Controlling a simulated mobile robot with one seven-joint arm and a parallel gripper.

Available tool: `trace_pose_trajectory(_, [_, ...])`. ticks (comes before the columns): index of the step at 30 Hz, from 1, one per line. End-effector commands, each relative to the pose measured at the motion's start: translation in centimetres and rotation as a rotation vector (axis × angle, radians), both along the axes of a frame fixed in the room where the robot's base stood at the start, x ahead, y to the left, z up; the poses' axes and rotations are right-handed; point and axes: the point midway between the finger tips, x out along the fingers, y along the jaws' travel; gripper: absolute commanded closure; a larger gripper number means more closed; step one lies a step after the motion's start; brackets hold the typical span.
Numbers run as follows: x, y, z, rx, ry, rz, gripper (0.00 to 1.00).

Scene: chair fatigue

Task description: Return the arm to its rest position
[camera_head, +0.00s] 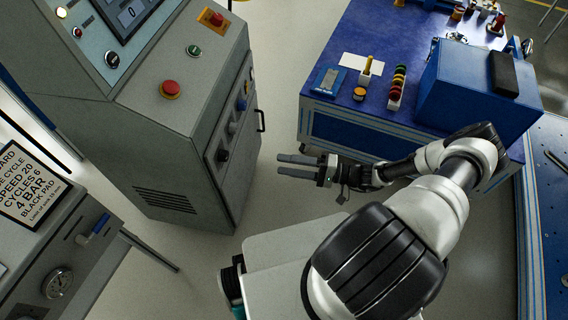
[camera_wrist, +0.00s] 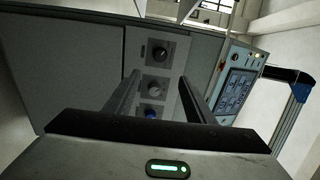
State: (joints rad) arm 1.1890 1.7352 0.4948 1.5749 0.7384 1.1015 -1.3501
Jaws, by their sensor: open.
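My gripper (camera_head: 302,166) is open and empty, with its two parallel dark fingers apart in the head view. It points left toward the grey control cabinet (camera_head: 185,125) and hangs over open floor, apart from the cabinet. My white and black arm reaches up from the bottom and bends back left to the gripper. In the wrist view the two fingers (camera_wrist: 160,98) frame the cabinet's dark knobs (camera_wrist: 155,85), with nothing between them.
A blue workbench (camera_head: 315,95) with small parts and a blue box (camera_head: 475,90) stands behind the arm. The cabinet has a red button (camera_head: 170,89) and a handle (camera_head: 261,121). A panel with a sign (camera_head: 28,185) is at lower left. Floor is clear between cabinet and bench.

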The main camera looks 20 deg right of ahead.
Motion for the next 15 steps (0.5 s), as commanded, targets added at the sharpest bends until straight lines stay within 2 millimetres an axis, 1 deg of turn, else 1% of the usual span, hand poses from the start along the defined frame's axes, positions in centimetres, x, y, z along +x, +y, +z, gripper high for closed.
trace_pose_trajectory(11, [0.0,0.0,0.1,-0.003,0.0,0.004,0.51])
trace_pose_trajectory(13, [-0.1,0.0,0.4,-0.02,0.006,0.028,0.51])
trace_pose_trajectory(15, [-0.3,-0.1,1.2,-0.056,0.02,0.079,0.51])
